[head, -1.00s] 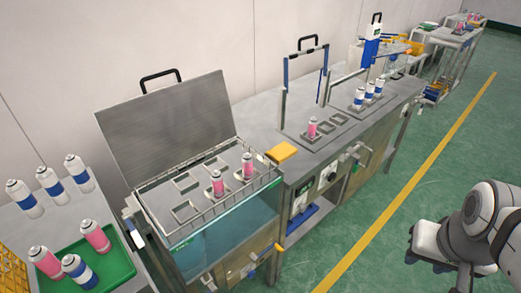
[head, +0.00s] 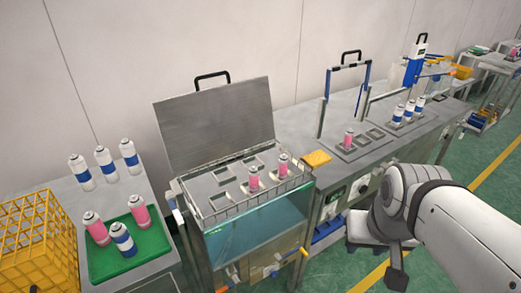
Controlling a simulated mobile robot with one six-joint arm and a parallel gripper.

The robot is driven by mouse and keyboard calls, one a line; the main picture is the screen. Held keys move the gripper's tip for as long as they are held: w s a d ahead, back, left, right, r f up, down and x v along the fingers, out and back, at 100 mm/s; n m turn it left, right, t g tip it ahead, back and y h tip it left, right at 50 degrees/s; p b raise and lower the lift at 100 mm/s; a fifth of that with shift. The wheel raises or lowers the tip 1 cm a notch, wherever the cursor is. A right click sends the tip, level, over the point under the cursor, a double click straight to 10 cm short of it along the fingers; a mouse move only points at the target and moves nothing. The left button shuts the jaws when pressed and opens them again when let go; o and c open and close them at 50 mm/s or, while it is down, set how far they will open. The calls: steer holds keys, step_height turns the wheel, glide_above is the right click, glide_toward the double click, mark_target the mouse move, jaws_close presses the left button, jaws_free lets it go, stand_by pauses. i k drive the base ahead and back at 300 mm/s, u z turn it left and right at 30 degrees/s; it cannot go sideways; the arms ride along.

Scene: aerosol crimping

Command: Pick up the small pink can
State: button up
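Several pink-and-white cans are in the head view, and I cannot tell for certain which is the small one. One pink can (head: 348,139) stands in a fixture on the right-hand bench. Two more, a left pink can (head: 253,178) and a right pink can (head: 283,165), stand in the rack over the water bath. Another two, a left pink can (head: 96,228) and a right pink can (head: 138,212), stand on the green tray. My arm reaches in from the right edge. Its end, apparently my gripper (head: 375,245), is over the floor, apart from all cans; its fingers are unclear.
A blue-banded can (head: 123,239) shares the green tray (head: 155,243). Several blue-banded cans stand behind it and on the right bench. A yellow crate (head: 35,245) is at far left. The bath's raised lid (head: 215,125) stands behind its rack. Green floor is open at right.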

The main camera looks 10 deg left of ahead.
mark_target(283, 161)
steer(key=u, duration=0.1)
steer(key=i, duration=1)
steer(key=u, duration=0.05)
